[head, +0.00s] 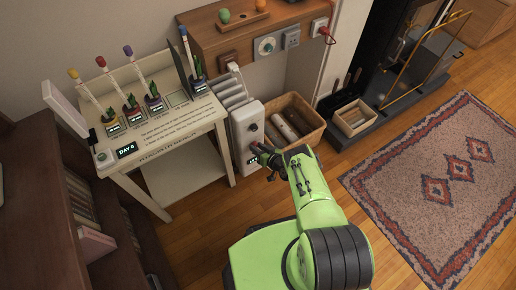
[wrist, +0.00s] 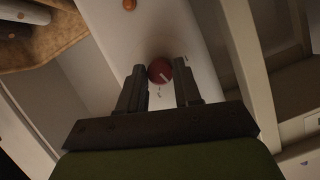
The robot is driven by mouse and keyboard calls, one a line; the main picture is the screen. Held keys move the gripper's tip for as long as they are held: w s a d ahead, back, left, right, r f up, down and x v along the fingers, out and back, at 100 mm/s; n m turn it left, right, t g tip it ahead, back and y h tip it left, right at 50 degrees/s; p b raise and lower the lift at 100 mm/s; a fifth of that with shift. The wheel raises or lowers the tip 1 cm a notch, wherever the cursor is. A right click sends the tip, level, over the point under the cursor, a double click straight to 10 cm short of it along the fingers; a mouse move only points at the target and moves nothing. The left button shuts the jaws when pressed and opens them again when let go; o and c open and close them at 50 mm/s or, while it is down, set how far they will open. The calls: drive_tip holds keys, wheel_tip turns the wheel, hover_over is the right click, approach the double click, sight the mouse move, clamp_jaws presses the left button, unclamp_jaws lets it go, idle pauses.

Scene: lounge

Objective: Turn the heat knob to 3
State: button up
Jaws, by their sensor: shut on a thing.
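The heat knob (wrist: 160,70) is a round dark red knob with a pale pointer line, on the front of a white heater panel (head: 241,117). In the wrist view it sits between the fingertips of my gripper (wrist: 160,82), which is shut on it. Small pale marks show around the knob, too small to read surely. In the head view my gripper (head: 259,151) is at the panel's front and hides this knob.
A white table (head: 170,135) with plant pots and coloured-top sticks stands left of the heater. A wicker basket (head: 313,116) is close on the right. A wooden shelf (head: 210,38) is above. Wooden floor and a patterned rug (head: 400,205) lie to the right.

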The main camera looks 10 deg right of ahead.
drive_tip(key=o, duration=1)
drive_tip(key=shift+o, duration=0.2)
drive_tip(key=shift+s, duration=0.1)
drive_tip(key=p+v, duration=0.4)
drive_tip(key=v, duration=1.1)
drive_tip(key=shift+s+p, duration=0.25)
drive_tip(key=shift+p, duration=0.15)
drive_tip(key=shift+r, duration=0.15)
